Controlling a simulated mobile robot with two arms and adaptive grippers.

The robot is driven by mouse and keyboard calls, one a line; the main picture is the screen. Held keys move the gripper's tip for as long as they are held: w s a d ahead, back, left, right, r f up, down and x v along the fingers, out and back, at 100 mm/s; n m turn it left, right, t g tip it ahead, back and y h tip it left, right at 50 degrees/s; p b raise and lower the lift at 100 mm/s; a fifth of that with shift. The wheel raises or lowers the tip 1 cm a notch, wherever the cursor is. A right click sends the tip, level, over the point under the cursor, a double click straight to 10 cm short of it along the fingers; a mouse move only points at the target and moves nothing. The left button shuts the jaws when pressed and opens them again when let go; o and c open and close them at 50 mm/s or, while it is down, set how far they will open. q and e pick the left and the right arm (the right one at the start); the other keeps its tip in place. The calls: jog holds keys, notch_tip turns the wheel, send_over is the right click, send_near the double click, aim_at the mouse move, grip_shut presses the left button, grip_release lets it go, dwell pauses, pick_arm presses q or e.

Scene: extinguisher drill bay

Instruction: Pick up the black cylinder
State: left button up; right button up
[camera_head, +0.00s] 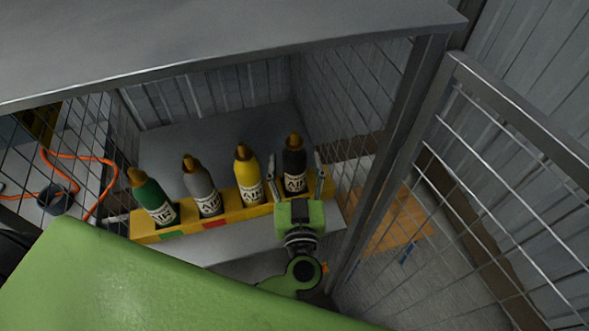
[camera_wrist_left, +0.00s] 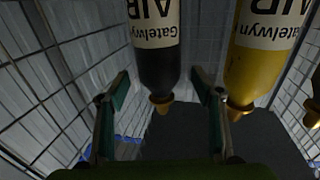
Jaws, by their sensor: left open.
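The black cylinder (camera_head: 294,165) has a white AIR label and a brass-coloured top. It stands at the right end of a row in a yellow rack (camera_head: 229,218). In the left wrist view the black cylinder (camera_wrist_left: 157,65) appears upside down. My left gripper (camera_head: 296,168) is open, with one finger on each side of the cylinder. In the wrist view its fingers (camera_wrist_left: 158,76) show gaps to the cylinder on both sides. My right gripper is not in view.
A yellow cylinder (camera_head: 247,175) stands close to the left of the left finger, then grey (camera_head: 201,187) and green (camera_head: 152,197) ones. A grey panel (camera_head: 220,40) lies above. Mesh walls (camera_head: 345,95) and an open mesh door (camera_head: 490,150) bound the right.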

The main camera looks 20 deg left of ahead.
pick_arm(q)
jog(key=shift+x, duration=1.6)
jog(key=shift+s, duration=0.1)
grip_shut()
jog(key=shift+r, duration=0.15)
